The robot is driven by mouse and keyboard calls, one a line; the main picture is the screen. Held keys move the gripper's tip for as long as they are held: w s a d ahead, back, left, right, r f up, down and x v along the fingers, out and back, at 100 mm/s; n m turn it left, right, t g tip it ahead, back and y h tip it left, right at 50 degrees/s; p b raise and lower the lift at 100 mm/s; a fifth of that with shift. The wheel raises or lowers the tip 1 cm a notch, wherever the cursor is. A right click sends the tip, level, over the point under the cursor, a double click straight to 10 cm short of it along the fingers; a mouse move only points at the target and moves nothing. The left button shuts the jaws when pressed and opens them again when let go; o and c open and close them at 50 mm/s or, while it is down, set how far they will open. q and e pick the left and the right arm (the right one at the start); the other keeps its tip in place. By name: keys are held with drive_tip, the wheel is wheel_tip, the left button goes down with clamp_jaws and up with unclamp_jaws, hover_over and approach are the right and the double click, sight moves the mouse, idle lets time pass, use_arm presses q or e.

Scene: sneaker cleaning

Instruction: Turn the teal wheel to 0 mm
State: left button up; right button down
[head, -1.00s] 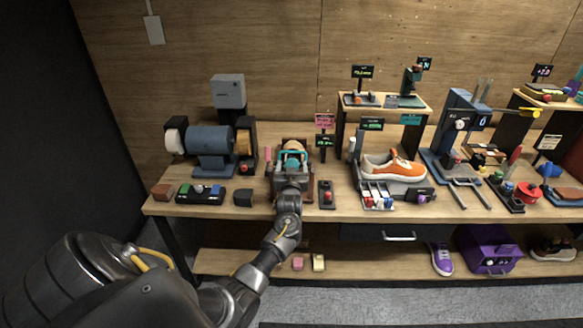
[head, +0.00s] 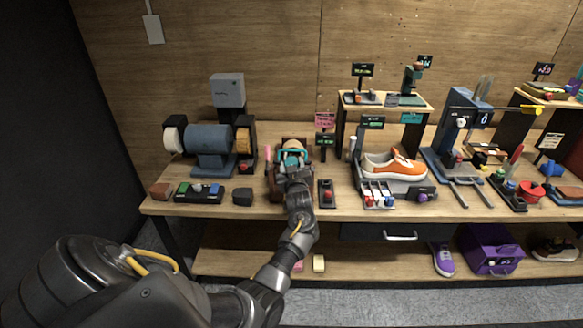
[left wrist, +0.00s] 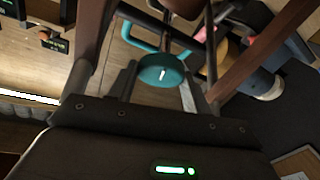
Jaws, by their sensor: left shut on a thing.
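The teal wheel (left wrist: 161,72) shows in the left wrist view as a round knob with a short white mark on its face. A teal bar bends beside it on the same device. In the head view the teal part of the device (head: 292,155) sits just beyond my left gripper (head: 294,170), which hides most of the wheel. In the left wrist view the two fingers of my left gripper (left wrist: 158,88) lie on either side of the wheel, shut on it. The number on the small dark display (head: 325,141) beside the device is too small to read. My right gripper is not in view.
A blue bench grinder (head: 210,143) stands to the left. A small stand with a red button (head: 326,192) is close on the right, with an orange sneaker (head: 394,165) on a holder beyond it. A dark block (head: 242,196) lies near the front edge.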

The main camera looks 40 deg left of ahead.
use_arm(q)
drive_tip(key=o, duration=1)
drive_tip(key=shift+c, duration=0.2)
drive_tip(key=b+v, duration=0.2)
drive_tip(key=v, duration=0.9)
drive_tip(key=shift+a, duration=0.1)
